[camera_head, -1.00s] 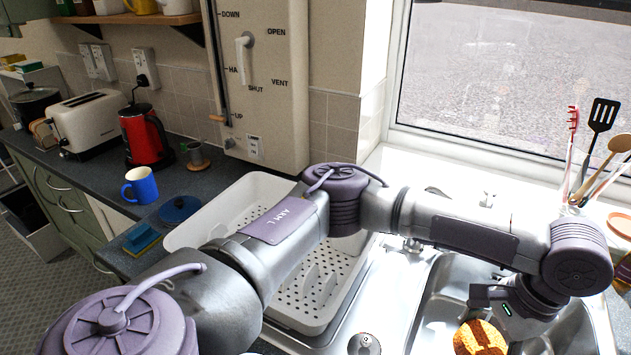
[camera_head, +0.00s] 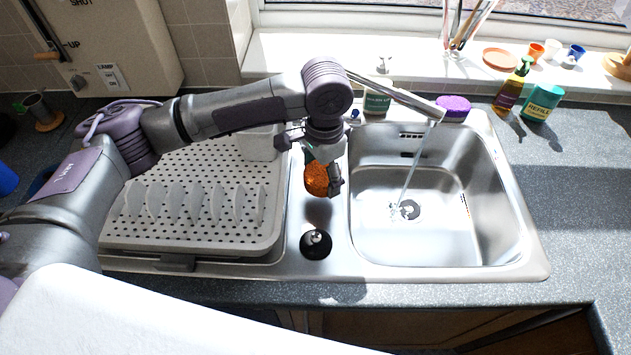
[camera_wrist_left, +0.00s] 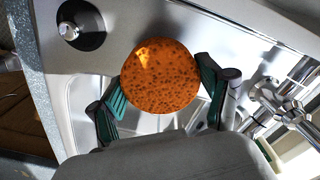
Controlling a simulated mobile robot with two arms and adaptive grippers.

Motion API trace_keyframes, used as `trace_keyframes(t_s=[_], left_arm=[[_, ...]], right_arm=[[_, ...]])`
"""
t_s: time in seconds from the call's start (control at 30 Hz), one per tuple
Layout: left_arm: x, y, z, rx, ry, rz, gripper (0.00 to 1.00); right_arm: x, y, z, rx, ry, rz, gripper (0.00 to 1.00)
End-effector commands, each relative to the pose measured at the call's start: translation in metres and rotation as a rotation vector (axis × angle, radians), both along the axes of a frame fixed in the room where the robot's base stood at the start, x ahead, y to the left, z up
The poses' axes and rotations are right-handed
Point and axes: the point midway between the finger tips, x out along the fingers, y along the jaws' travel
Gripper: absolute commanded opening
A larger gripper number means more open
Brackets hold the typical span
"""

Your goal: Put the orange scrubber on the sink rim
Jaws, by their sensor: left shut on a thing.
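The orange scrubber (camera_head: 317,178) is a round, speckled sponge. My left gripper (camera_head: 322,172) is shut on it, and it hangs above the metal strip between the drying rack and the sink basin. In the left wrist view the scrubber (camera_wrist_left: 160,76) sits between the two green-padded fingers of the left gripper (camera_wrist_left: 161,88). The sink rim (camera_head: 330,222) is shiny steel around the basin (camera_head: 440,235). I cannot tell exactly how high the scrubber is above the rim. My right gripper is not in view.
A black knob-topped plug (camera_head: 316,244) stands on the strip in front of the scrubber. A drying rack (camera_head: 190,236) lies left. The tap (camera_head: 425,107) runs water into the basin. A purple sponge (camera_head: 454,105) and a green-labelled tub (camera_head: 377,101) stand behind.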

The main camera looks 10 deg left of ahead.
Motion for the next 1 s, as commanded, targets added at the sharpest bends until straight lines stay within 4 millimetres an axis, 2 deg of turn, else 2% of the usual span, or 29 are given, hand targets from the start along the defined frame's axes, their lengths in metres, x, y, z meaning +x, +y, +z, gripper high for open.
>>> trace_keyframes(t_s=[0.17, 0.43, 0.83, 0.87, 0.97, 1.0], left_arm=[[-0.001, 0.010, -0.009, 0.000, 0.001, -0.002, 0.50], [-0.001, 0.010, -0.043, 0.001, 0.001, -0.002, 0.50], [-0.001, 0.010, -0.050, -0.001, 0.001, -0.002, 0.50], [-0.001, 0.010, -0.049, -0.001, 0.001, -0.002, 0.82], [-0.001, 0.010, -0.049, 0.000, 0.000, -0.002, 0.99], [-0.001, 0.010, -0.049, 0.000, 0.000, -0.002, 1.00]], right_arm=[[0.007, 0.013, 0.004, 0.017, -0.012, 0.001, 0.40], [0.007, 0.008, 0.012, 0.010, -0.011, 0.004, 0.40], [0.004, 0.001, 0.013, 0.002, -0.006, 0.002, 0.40], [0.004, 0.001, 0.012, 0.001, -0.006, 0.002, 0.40], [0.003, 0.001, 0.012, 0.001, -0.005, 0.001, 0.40], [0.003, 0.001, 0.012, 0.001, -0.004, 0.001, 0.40]])
